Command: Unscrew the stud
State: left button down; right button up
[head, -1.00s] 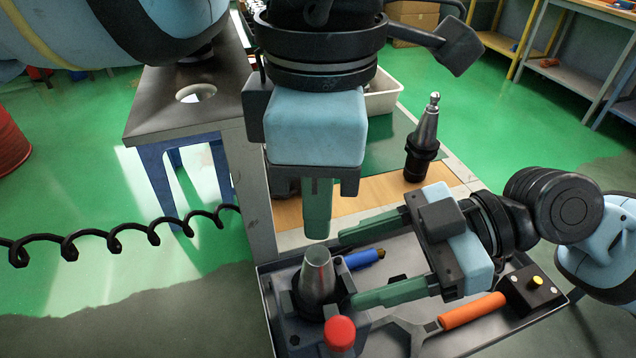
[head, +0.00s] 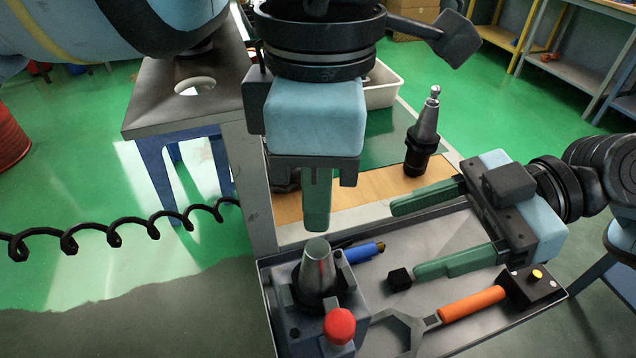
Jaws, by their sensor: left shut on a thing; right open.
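A grey steel cone (head: 316,270) stands upright in a dark clamping block (head: 353,300) with a red knob (head: 339,326), at the left end of the tray. My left gripper (head: 317,228) points straight down just above the cone's top. It is shut on the stud, which its green fingers hide. I cannot tell whether the stud still touches the cone. My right gripper (head: 402,240) is open and empty, to the right of the cone, its fingers apart and pointing left over the tray.
The metal tray (head: 440,238) holds an orange-handled wrench (head: 470,307), a blue-handled tool (head: 362,252), a small black block (head: 399,279) and a black box with a yellow button (head: 535,284). A second tool holder (head: 424,135) with a knob on top stands behind. A white bin (head: 385,88) is further back.

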pick_arm(q)
jog(key=shift+r+p, duration=1.75)
jog(key=shift+r, duration=0.8)
pick_arm(e)
notch_tip(320, 180, up, 6)
jog(key=shift+s+n+t, duration=0.3)
